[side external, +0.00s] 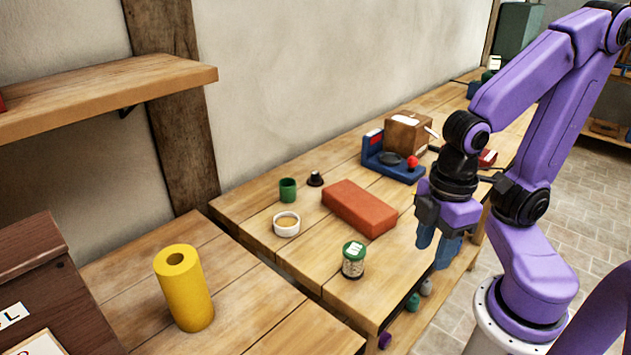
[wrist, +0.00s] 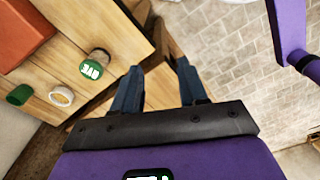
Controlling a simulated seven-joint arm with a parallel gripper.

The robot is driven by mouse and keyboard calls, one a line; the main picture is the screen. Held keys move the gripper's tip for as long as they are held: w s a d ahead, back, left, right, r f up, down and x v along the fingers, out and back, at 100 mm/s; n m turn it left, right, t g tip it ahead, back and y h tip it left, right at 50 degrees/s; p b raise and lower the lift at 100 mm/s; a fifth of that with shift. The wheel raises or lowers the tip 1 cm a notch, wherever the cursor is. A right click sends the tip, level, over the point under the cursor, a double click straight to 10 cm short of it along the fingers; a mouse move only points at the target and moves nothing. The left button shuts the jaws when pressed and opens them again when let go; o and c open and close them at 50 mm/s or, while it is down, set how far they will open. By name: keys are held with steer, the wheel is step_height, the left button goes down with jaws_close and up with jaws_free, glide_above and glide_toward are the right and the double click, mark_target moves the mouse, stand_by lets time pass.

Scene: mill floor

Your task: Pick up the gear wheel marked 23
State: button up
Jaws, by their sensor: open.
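I cannot make out a gear wheel marked 23 in either view. My gripper (side external: 436,244) hangs with its blue fingers pointing down near the bench's right edge, to the right of a green-topped jar (side external: 353,260). The fingers are apart with nothing between them. In the wrist view my gripper (wrist: 158,68) is also open and empty, over the bench edge and the tiled floor. The green-topped jar (wrist: 93,70) shows to its left, with a white mark on top that I cannot read surely.
A red-brown block (side external: 359,208), a white dish (side external: 286,224), a green cup (side external: 288,190) and a small dark knob (side external: 315,179) stand on the bench. Behind are a blue device (side external: 393,167) and a cardboard box (side external: 407,134). A yellow roll (side external: 184,288) stands at front left.

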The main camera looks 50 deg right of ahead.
steer(key=o, duration=0.3)
